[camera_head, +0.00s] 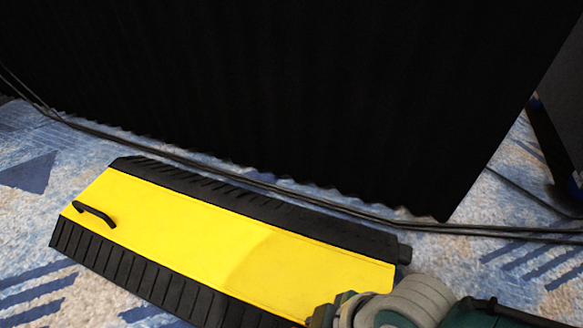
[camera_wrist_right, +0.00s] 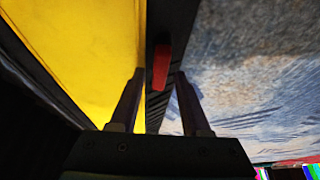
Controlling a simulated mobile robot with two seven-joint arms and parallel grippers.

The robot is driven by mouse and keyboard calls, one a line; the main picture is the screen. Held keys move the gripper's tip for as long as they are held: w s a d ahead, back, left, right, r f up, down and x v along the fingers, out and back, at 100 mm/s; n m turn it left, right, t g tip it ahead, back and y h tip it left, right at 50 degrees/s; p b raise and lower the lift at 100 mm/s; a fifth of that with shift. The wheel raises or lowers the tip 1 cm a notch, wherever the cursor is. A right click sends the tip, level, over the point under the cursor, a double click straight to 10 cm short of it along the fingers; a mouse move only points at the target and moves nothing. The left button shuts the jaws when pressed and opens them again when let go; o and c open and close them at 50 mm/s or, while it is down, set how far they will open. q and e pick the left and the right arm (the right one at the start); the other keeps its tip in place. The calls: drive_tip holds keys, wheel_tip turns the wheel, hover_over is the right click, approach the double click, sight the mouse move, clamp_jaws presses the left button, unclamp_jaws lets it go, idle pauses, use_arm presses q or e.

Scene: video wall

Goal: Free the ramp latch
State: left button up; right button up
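The cable ramp, with a yellow lid (camera_head: 200,232) and ribbed black sides, lies on the carpet in the head view. A black handle (camera_head: 95,213) sits at the lid's left end. In the right wrist view, a small red latch (camera_wrist_right: 161,62) sits on the ramp's black edge (camera_wrist_right: 168,20), beside the yellow lid (camera_wrist_right: 95,50). My right gripper (camera_wrist_right: 160,76) is open, its fingertips apart on either side of the latch's near end; I cannot tell whether they touch it. The head view does not show the latch. My left gripper is in neither view.
A black curtain (camera_head: 290,90) hangs behind the ramp. Black cables (camera_head: 190,163) run along the floor between curtain and ramp. Patterned blue carpet (camera_head: 40,265) is clear to the left. A dark stand (camera_head: 555,140) stands at the right edge.

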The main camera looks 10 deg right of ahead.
drive_tip(key=shift+o, duration=0.2)
drive_tip(key=p+v, duration=0.8)
drive_tip(key=shift+s+r, duration=0.1)
drive_tip(key=shift+r, duration=0.3)
drive_tip(key=shift+s+d+r+p, duration=0.2)
drive_tip(key=shift+d+r+p, duration=0.15)
drive_tip(key=shift+r+p, duration=0.25)
